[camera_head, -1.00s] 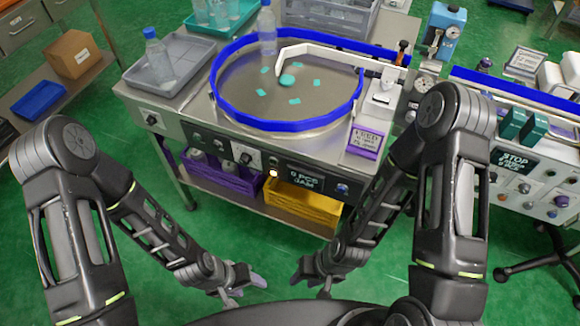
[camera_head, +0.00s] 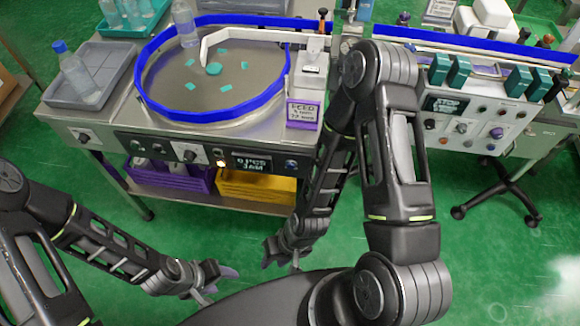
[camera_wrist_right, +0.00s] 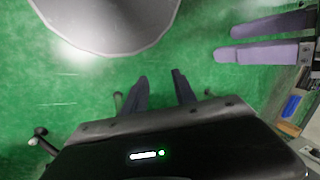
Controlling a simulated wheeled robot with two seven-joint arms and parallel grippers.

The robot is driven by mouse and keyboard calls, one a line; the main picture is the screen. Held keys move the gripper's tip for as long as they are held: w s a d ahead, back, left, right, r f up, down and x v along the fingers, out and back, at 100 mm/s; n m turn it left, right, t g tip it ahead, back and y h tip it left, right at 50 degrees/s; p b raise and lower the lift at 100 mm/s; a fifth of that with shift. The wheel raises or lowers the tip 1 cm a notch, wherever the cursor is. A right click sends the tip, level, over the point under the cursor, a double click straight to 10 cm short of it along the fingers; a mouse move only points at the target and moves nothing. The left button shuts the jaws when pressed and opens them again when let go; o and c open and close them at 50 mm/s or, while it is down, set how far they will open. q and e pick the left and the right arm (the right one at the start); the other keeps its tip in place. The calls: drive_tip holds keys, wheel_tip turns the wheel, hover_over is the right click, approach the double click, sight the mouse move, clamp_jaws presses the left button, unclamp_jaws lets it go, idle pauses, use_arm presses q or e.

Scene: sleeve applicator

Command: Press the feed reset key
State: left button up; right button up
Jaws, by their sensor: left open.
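The feeder's front panel carries a display (camera_head: 252,163) reading "0 PCS JAM", with a lit lamp (camera_head: 221,163) at its left and a small blue button (camera_head: 291,164) at its right. Which control is the feed reset key I cannot tell for sure. My left gripper (camera_head: 219,280) is low over the floor, in front of the feeder, and open; its two pale fingers also show in the right wrist view (camera_wrist_right: 265,38). My right gripper (camera_head: 281,262) hangs low in front of the feeder, apart from the panel. Its dark fingers stand apart and empty in the right wrist view (camera_wrist_right: 160,92).
A round bowl with a blue rim (camera_head: 150,102) holds teal pieces on the feeder top. A purple-based "FEED" sign (camera_head: 303,112) stands at its right corner. Purple (camera_head: 170,178) and yellow (camera_head: 250,186) bins sit below. A second panel marked "STOP" (camera_head: 446,104) stands right. Green floor is free in front.

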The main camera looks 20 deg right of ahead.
clamp_jaws()
idle(1.5)
